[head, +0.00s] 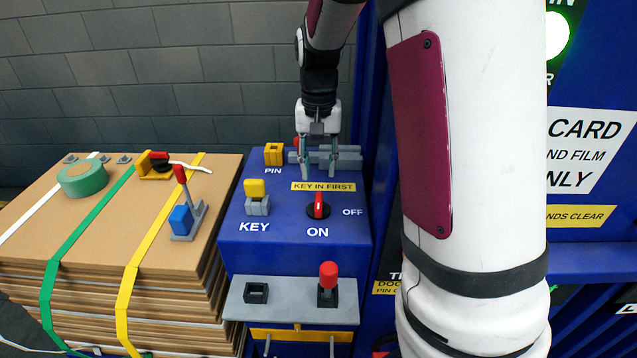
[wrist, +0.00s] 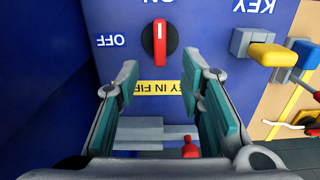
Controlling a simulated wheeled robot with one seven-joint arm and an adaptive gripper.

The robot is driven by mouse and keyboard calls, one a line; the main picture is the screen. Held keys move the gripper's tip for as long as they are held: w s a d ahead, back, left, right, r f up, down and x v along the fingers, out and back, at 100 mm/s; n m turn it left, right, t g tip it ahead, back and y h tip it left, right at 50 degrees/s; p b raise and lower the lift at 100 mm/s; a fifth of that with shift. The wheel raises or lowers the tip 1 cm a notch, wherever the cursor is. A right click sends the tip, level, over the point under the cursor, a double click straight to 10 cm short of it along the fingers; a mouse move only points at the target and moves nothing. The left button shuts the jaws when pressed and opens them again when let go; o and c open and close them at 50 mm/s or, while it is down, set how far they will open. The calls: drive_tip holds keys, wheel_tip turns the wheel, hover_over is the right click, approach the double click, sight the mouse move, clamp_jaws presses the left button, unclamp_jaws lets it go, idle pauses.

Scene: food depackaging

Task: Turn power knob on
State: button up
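The power knob (head: 318,205) is a red bar handle on a black disc, on the sloping blue panel. In the head view its bar runs up and down, in line with the ON label below it; OFF is to its right. In the wrist view the knob (wrist: 159,42) shows just beyond the fingertips, upright, with a white mark on its upper half, towards the partly cut ON label. My gripper (head: 319,172) is open and empty above the panel, behind the knob. In the wrist view the gripper (wrist: 163,88) has its teal-padded fingers apart, not touching the knob.
A yellow key (head: 255,188) sits in the grey KEY block, left of the knob. A yellow PIN piece (head: 273,153) and grey bars are behind. A red-topped lever (head: 328,278) stands on the lower grey shelf. Strapped cardboard (head: 110,215) is stacked to the left.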

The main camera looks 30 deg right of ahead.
drive_tip(key=shift+r, duration=1.3)
drive_tip(key=shift+s, duration=0.1)
